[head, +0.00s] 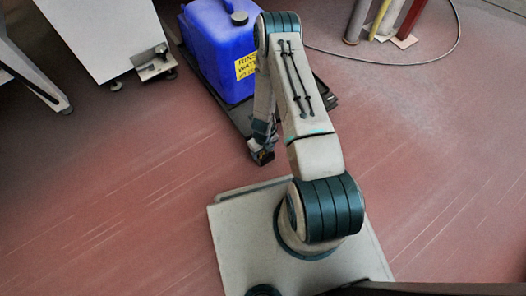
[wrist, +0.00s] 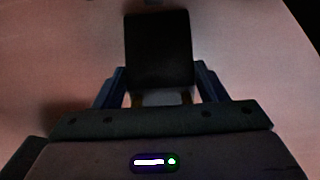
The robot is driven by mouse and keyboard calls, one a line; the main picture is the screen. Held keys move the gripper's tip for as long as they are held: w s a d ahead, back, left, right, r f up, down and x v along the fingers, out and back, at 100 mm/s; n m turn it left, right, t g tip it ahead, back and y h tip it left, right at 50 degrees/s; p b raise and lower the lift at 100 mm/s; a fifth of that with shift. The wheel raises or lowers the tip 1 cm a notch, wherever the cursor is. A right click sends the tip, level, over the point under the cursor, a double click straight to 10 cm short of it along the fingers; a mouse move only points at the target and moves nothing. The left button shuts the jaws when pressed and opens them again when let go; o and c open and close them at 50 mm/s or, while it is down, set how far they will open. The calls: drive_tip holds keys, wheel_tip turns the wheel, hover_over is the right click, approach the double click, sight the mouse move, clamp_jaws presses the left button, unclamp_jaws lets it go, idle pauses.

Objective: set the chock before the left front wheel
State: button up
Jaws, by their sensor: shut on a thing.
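The chock shows in the wrist view as a dark, flat-faced block (wrist: 158,48) between the two fingers of my gripper (wrist: 160,88). My gripper is shut on it, with the block reaching forward past the fingers over reddish floor. In the head view my gripper (head: 262,152) is low, close to the near end of a dark wheeled-looking cart (head: 240,122). The chock cannot be told apart there. The cart's left front wheel cannot be made out, and my arm hides part of the cart. Whether the chock touches the floor I cannot tell.
A blue canister (head: 218,55) with a yellow label stands on the cart. A white cabinet (head: 100,35) with small feet stands at the left. Coloured posts (head: 380,18) and a dark cable (head: 440,60) are at the upper right. The floor left of my gripper is clear.

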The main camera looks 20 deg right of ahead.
drive_tip(key=shift+r, duration=0.1)
drive_tip(key=o, duration=1.2)
drive_tip(key=shift+o, duration=0.2)
